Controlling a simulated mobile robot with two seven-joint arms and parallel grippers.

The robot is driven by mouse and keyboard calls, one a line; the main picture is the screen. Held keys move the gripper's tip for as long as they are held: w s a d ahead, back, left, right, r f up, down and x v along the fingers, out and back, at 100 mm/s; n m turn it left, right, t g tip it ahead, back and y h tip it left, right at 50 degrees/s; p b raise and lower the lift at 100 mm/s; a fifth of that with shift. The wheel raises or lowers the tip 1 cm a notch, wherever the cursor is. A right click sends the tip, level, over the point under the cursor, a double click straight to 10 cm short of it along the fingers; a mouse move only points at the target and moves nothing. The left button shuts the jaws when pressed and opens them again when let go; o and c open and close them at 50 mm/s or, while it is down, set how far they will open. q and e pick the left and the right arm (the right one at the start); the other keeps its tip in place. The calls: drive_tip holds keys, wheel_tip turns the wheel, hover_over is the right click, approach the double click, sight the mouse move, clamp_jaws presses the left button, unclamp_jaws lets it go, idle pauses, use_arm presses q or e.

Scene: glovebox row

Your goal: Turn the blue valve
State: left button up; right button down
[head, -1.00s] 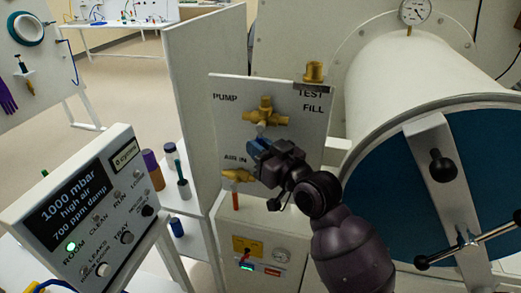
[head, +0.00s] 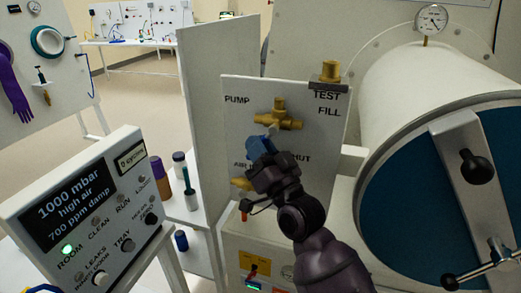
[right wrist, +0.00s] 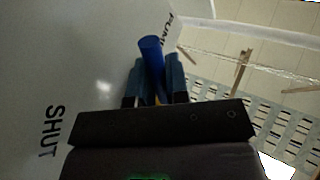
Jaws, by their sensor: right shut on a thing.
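A blue valve handle (right wrist: 151,50) stands between the two fingers of my right gripper (right wrist: 153,85) in the right wrist view. The fingers are shut on it. In the head view my right gripper (head: 260,150) is at the white valve panel (head: 318,135), below the upper brass valve (head: 280,121). Its blue-tinted fingers and the handle are hard to tell apart there. The gripper covers the handle's base and part of the panel labels; "SHUT" shows partly to its right. My left gripper is not in view.
A lower brass valve (head: 241,184) with an orange-red handle (head: 244,214) is close left of my gripper. A brass fitting (head: 330,71) is at the panel's top. The big white chamber (head: 435,95) stands right; a control box (head: 95,215) stands left.

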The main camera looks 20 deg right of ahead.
idle(0.3)
drive_tip(key=c, duration=1.1)
unclamp_jaws()
drive_tip(key=shift+b+v, duration=0.95)
drive_tip(key=shift+v, duration=4.5)
